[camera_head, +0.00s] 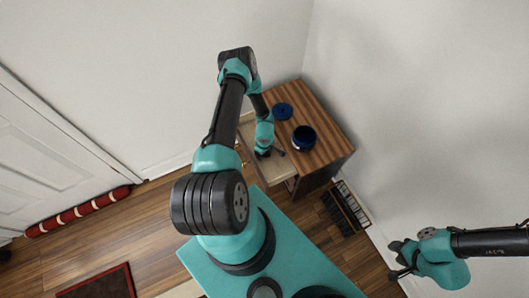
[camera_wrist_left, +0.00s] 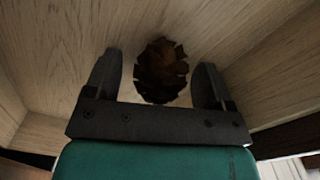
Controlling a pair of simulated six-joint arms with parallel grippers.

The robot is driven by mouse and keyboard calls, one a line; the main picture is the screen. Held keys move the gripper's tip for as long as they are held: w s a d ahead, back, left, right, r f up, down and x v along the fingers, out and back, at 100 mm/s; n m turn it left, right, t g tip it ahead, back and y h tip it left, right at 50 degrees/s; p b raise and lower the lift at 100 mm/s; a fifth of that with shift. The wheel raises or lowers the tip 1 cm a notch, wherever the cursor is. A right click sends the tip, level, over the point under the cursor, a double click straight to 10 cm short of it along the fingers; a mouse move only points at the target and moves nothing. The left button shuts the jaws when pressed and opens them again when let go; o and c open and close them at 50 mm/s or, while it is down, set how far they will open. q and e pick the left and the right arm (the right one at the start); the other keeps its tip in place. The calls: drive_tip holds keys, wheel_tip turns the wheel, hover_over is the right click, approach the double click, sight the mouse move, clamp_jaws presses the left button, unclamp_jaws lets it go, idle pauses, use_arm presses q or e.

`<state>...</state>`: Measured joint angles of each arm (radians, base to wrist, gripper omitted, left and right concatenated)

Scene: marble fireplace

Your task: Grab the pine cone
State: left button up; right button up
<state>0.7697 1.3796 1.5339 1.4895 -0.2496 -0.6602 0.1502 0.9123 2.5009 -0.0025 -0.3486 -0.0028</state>
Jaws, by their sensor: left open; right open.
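The brown pine cone (camera_wrist_left: 162,72) lies on the pale wooden floor of an open drawer (camera_wrist_left: 45,45). My left gripper (camera_wrist_left: 160,80) is open, with one finger on each side of the cone and a visible gap at each side. In the head view my left gripper (camera_head: 269,155) reaches down into the drawer (camera_head: 280,171) of a wooden cabinet, and the cone cannot be made out there. My right gripper (camera_head: 392,262) is open and empty at the lower right, far from the drawer.
A dark blue pot (camera_head: 304,138) and a blue lid (camera_head: 282,111) sit on the cabinet top (camera_head: 312,112), close beside my left arm. Drawer walls stand close around the left gripper. A black rack (camera_head: 346,208) is on the floor right of the cabinet.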

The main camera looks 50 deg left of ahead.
use_arm(q)
drive_tip(key=shift+c, duration=0.2)
drive_tip(key=c, duration=0.9)
drive_tip(key=shift+r, duration=0.1)
drive_tip(key=shift+c, duration=0.2)
wheel_tip(320, 180, up, 10)
drive_tip(key=shift+f, duration=0.1)
